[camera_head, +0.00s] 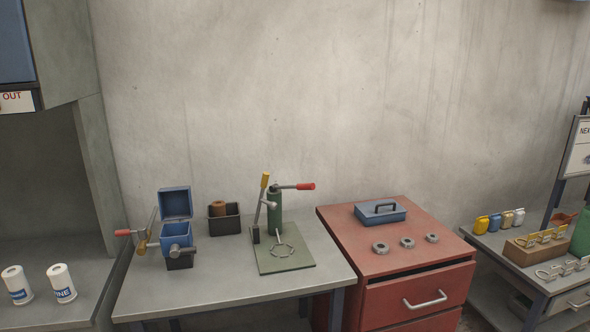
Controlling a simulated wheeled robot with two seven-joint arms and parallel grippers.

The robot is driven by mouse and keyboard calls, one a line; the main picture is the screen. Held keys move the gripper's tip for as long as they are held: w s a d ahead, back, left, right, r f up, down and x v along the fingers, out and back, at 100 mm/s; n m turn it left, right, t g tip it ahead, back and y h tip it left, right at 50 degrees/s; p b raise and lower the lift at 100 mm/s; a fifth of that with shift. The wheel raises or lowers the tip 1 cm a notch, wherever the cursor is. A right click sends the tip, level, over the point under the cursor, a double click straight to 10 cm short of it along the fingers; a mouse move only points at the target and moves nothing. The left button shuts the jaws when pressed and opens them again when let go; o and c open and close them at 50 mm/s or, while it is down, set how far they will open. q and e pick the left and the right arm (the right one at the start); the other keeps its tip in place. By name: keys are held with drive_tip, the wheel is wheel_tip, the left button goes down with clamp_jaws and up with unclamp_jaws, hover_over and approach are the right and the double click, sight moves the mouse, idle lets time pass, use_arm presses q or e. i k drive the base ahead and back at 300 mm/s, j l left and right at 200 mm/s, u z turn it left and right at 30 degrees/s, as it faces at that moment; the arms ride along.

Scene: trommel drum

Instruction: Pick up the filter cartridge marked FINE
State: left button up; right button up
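Two white cylindrical cartridges stand upright on the grey shelf at the lower left of the head view. The right one, the FINE filter cartridge (62,282), has a white label with dark blue letters, of which "INE" can be read. The left cartridge (16,284) has a blue label whose text I cannot read. They stand close together with a small gap between them. Both have a small dark hole in the top. Neither of my grippers is in view.
A grey shelf (75,316) holds the cartridges beside a cabinet side wall (96,170). To the right, a workbench (215,290) carries a blue lidded box device (178,238), a black bin (224,222) and a green lever press (275,210). A red drawer cabinet (350,240) stands further right.

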sight(61, 280)
drive_tip(key=u, duration=1.4)
drive_tip(key=i+j+z, duration=0.85)
drive_tip(key=i+j, duration=0.2)
drive_tip(key=j, duration=0.2)
